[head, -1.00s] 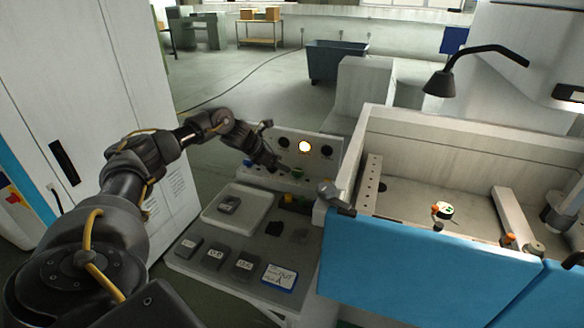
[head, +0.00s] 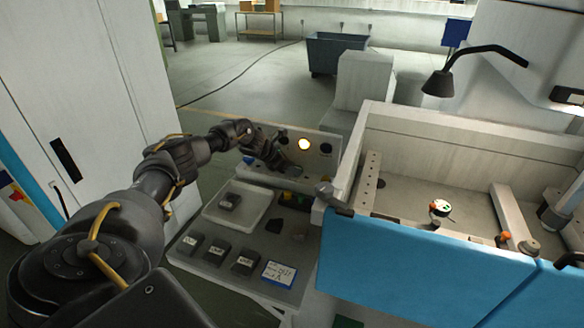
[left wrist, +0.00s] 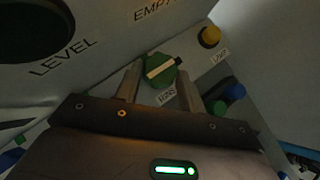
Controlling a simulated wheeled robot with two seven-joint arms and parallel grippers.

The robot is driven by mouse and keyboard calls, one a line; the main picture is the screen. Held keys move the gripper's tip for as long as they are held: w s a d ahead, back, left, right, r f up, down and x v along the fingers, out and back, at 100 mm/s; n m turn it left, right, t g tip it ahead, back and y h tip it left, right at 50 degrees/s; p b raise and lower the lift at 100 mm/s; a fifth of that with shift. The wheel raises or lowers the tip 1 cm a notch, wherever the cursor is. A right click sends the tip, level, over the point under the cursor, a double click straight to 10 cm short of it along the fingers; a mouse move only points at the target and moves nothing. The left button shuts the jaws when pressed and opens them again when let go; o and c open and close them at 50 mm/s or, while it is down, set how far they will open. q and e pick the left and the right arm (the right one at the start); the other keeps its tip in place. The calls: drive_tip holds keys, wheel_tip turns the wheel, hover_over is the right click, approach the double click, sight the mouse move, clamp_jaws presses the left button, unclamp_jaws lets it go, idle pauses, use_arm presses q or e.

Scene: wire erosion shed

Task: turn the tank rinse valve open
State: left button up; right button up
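A round green valve knob (left wrist: 160,70) with a cream bar across it sits on the pale panel in the left wrist view. The bar lies at a slant, its right end higher. In the head view my left gripper (head: 290,168) is at the panel front, under the lit round gauge (head: 304,144), and hides the knob. My right gripper is not in view.
Below the panel are a white tray (head: 212,213), several grey blocks and a labelled card (head: 279,273). The blue-fronted machine tank (head: 420,265) stands close right.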

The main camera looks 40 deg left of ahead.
use_arm(q)
drive_tip(key=c, duration=0.4)
drive_tip(key=n+y, duration=0.1)
drive_tip(key=n+y+p, duration=0.1)
drive_tip(key=shift+s+d+r+n+t, duration=0.1)
drive_tip(key=shift+d+n+t, duration=0.25)
drive_tip(key=shift+n+t, duration=0.05)
drive_tip(key=n+y+p, duration=0.1)
drive_tip(key=n+y, duration=0.1)
drive_tip(key=d+n+y+p, duration=0.1)
drive_tip(key=n+y, duration=0.1)
drive_tip(key=n, duration=0.1)
drive_tip(key=n+y, duration=0.1)
drive_tip(key=n+g+y+p, duration=0.1)
drive_tip(key=n, duration=0.1)
drive_tip(key=n+y, duration=0.1)
drive_tip(key=shift+w+d+n+g, duration=0.3)
drive_tip(key=shift+n, duration=0.1)
drive_tip(key=n+y, duration=0.1)
drive_tip(key=n+g+p, duration=0.1)
drive_tip(key=shift+w+d+n+y, duration=0.15)
drive_tip(key=shift+n+y, duration=0.15)
drive_tip(key=shift+y, duration=0.1)
drive_tip(key=shift+w+n+g+y, duration=0.15)
drive_tip(key=shift+n+g+y, duration=0.45)
drive_tip(key=shift+n+g, duration=0.65)
drive_tip(key=shift+n, duration=0.25)
